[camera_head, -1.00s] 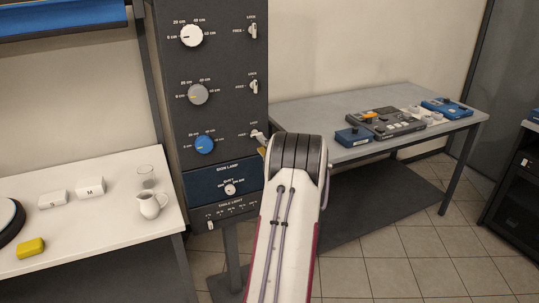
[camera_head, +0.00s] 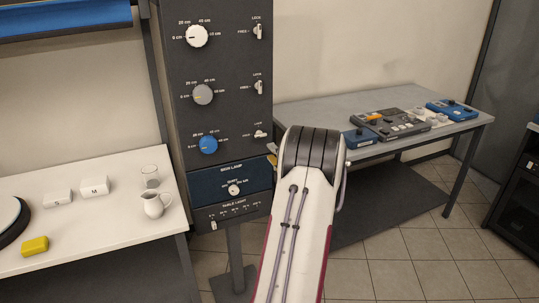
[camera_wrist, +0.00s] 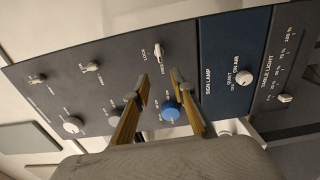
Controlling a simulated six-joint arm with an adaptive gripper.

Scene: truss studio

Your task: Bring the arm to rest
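My gripper (camera_wrist: 160,86) is open in the wrist view, with two yellowish fingers apart and nothing visible between them. It faces the dark control panel (camera_wrist: 118,78). The blue knob (camera_wrist: 170,112) appears beyond the fingers, close to the right one; I cannot tell the exact gap. The lowest lock switch (camera_wrist: 159,55) is above the fingertips in that view. In the head view my arm rises in front of the table, right of the panel's blue knob (camera_head: 208,144). It hides nearly all of my gripper there.
The panel also carries a white knob (camera_head: 197,37), a grey knob (camera_head: 203,95) and a sign lamp section (camera_head: 232,185). A white table (camera_head: 110,225) with a pitcher (camera_head: 153,204) stands left. A grey table (camera_head: 300,107) with blue and dark devices stands right.

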